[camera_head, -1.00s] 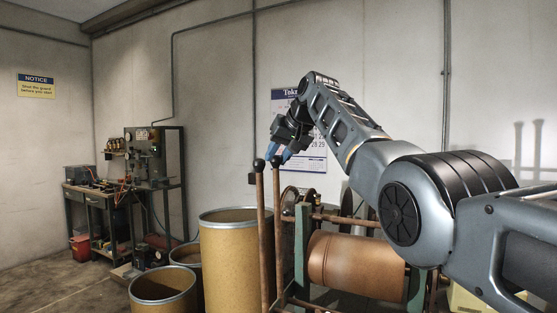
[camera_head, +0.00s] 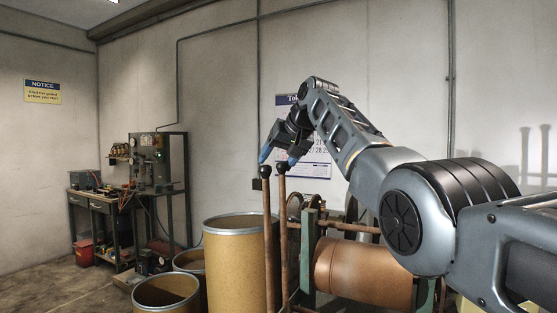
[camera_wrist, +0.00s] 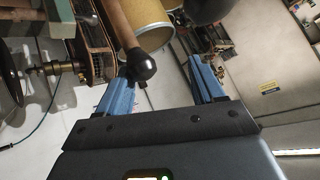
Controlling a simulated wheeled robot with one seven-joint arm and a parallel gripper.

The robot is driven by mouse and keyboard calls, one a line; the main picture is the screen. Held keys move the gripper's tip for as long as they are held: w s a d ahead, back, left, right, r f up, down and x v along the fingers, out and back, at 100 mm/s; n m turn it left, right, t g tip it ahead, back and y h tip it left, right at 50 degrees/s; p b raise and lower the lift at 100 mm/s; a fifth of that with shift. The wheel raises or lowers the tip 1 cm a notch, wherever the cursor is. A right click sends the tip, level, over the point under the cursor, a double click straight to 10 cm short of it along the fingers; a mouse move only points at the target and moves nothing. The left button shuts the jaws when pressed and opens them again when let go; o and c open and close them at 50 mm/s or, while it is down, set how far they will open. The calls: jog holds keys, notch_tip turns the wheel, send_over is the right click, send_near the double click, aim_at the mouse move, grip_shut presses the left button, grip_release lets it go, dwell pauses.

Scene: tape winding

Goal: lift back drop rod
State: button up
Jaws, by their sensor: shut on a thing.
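Two upright brown rods with black ball knobs stand side by side in the head view. The left rod (camera_head: 268,240) has its knob just below one blue fingertip. The right rod (camera_head: 283,225) has its knob between and slightly below the fingertips. My gripper (camera_head: 279,156) points down over the knobs and is shut on a drop rod. In the wrist view, a rod's black knob (camera_wrist: 140,65) sits between the blue fingers, close to the left one. A second dark rounded shape (camera_wrist: 208,8) is cut off at the top edge. The exact contact is hard to see.
A copper-coloured drum (camera_head: 362,272) in a green frame stands to the right of the rods. A tall tan barrel (camera_head: 236,265) and shorter open drums (camera_head: 166,292) stand to the left. A workbench (camera_head: 120,215) is at the far left wall.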

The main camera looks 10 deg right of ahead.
jog(key=shift+s+a, duration=0.1)
jog(key=shift+a, duration=0.15)
jog(key=shift+s+d+r, duration=0.1)
jog(key=shift+s+d, duration=0.05)
jog(key=b+v, duration=0.2)
jog(key=v, duration=0.5)
jog(key=shift+d+r, duration=0.15)
jog(key=shift+s, duration=0.15)
